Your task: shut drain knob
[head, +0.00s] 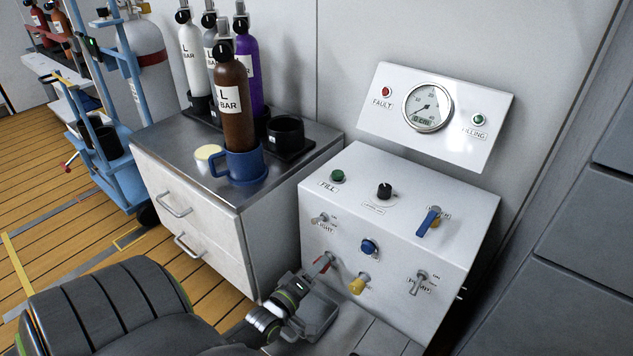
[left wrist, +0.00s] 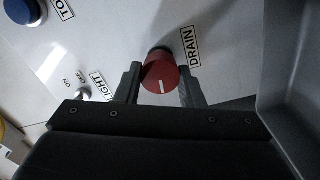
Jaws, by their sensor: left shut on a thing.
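The red drain knob (left wrist: 161,78) sits between the two fingers of my left gripper (left wrist: 160,88) in the left wrist view, beside the DRAIN label (left wrist: 190,47). The gripper is shut on it. A short white mark shows on the knob's face. In the head view, the red drain knob (head: 323,262) is small and partly hidden at the tip of my left gripper (head: 318,272), low on the front of the white fill panel (head: 400,215). My right gripper is not in view.
A yellow knob (head: 358,284) is close right of the gripper. A blue knob (head: 369,246), light switch (head: 320,219) and pump switch (head: 418,283) share the panel front. A drawer cabinet (head: 195,215) stands left, with a brown bottle (head: 233,105) in a blue holder (head: 240,167).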

